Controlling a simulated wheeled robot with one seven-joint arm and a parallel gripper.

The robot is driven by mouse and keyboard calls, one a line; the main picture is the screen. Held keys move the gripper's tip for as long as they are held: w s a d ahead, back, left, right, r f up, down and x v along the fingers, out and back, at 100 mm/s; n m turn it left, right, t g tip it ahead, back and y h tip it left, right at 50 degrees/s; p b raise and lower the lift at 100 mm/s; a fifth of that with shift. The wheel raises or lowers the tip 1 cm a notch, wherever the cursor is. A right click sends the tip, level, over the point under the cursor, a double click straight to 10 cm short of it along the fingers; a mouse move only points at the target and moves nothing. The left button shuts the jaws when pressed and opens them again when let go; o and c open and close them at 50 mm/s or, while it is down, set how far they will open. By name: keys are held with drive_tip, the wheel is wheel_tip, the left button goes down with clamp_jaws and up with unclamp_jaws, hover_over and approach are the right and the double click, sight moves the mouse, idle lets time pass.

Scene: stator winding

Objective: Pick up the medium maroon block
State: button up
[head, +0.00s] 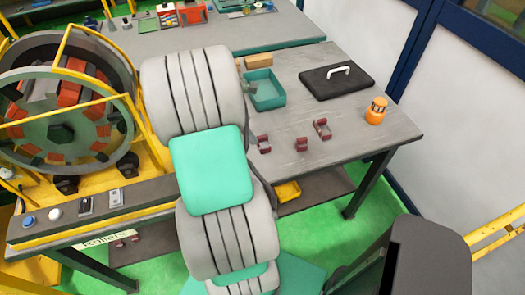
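Several small maroon blocks lie on the grey table (370,140) right of my arm in the head view. One maroon block (263,143) is close beside the arm, another (301,144) is in the middle, and a third (322,129) is farther right. They are too small in the picture to tell for certain which is the medium one. My large grey and green arm rises through the middle of the view. My gripper does not show; the arm may hide it.
A teal tray (264,91), a black case (337,80) with a white handle and an orange lantern-like object (376,110) stand on the table around the blocks. A large stator wheel (62,110) in a yellow frame fills the left. The table's front right is clear.

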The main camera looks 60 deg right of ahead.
sight(264, 142)
drive_tip(key=shift+s+d+f+n+g, duration=0.15)
drive_tip(key=shift+s+d+f, duration=0.25)
drive_tip(key=shift+s+f, duration=0.2)
drive_tip(key=shift+s+d+f+n+g, duration=0.15)
drive_tip(key=shift+s+d+f, duration=0.25)
drive_tip(key=shift+s+f, duration=0.2)
drive_tip(key=p+x, duration=0.1)
drive_tip(key=x, duration=0.5)
drive_tip(key=shift+a+f+p, duration=0.1)
drive_tip(key=shift+f+p, duration=0.1)
drive_tip(key=shift+p, duration=0.15)
clamp_jaws()
